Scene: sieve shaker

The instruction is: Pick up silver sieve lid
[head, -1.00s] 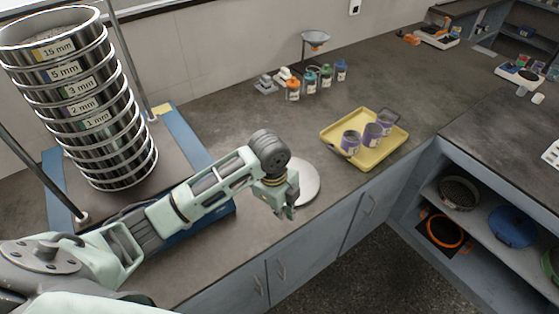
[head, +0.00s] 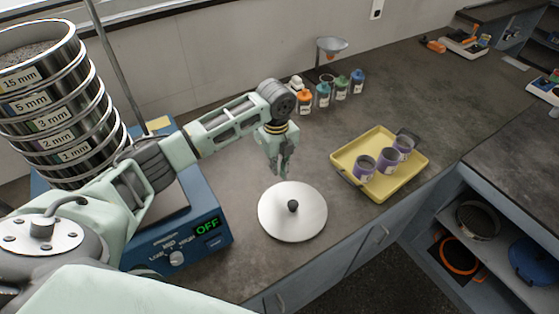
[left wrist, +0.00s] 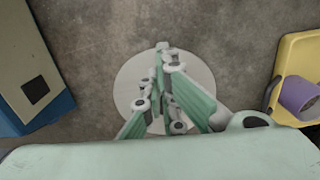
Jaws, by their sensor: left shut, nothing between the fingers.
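The silver sieve lid (head: 308,222) lies flat on the dark counter, a pale round disc with a small black knob (head: 293,206) in its middle. It also shows in the left wrist view (left wrist: 128,85), partly behind the fingers. My left gripper (head: 283,175) is shut and empty, above the counter just behind the lid in the head view and apart from the knob. In the left wrist view the left fingers (left wrist: 165,55) cover the lid's middle, so the knob is hidden. My right gripper is not in view.
The blue sieve shaker (head: 200,240) with its stack of sieves (head: 60,120) stands left of the lid. A yellow tray (head: 400,187) with purple cups stands to the right. Several small bottles (head: 322,96) stand behind. The counter's front edge runs close to the lid.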

